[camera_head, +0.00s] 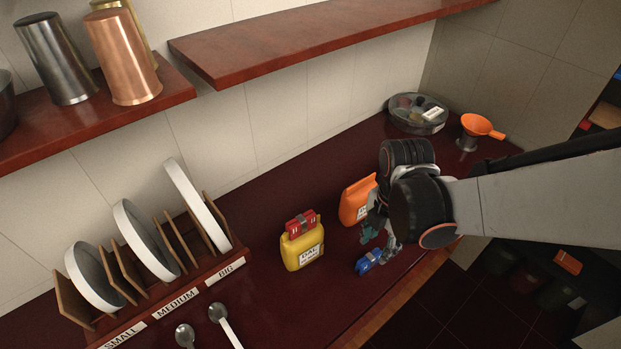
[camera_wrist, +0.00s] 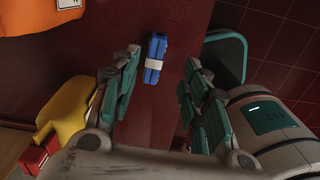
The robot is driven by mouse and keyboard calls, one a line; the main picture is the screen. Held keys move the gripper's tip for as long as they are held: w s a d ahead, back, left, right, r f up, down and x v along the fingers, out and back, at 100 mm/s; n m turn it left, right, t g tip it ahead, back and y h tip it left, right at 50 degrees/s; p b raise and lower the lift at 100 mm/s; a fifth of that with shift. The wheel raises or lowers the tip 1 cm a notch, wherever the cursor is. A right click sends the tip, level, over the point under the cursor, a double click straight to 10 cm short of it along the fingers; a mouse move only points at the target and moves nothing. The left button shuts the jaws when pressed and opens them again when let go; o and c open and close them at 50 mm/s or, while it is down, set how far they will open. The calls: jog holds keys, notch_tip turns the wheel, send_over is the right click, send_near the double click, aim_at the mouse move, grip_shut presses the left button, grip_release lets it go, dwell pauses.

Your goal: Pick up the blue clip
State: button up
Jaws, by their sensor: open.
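The blue clip (camera_head: 368,262) lies on the dark red counter (camera_head: 290,325) near its front edge. It has a pale band around it. In the wrist view the blue clip (camera_wrist: 156,57) lies on the counter, ahead of and between the two fingers. My gripper (camera_head: 381,236) is open and empty, just above and behind the clip in the head view. In the wrist view my gripper (camera_wrist: 157,88) has its teal-padded fingers apart, with no contact on the clip visible.
A yellow bag (camera_head: 303,249) with a red clip (camera_head: 301,223) on top stands left of my gripper. An orange bag (camera_head: 354,203) stands close behind it. A plate rack (camera_head: 215,275), a round glass dish (camera_head: 417,128) and an orange funnel (camera_head: 482,126) are farther off.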

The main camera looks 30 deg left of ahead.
aim_at(373, 255)
jog(key=shift+w+a+f+b, duration=0.15)
jog(key=shift+f+b, duration=1)
jog(key=shift+f, duration=0.75)
jog(key=shift+a+f+b, duration=0.15)
jog(key=shift+f+b, duration=0.95)
jog(key=shift+f, duration=0.8)
jog(key=shift+c, duration=0.6)
jog(key=c, duration=0.8)
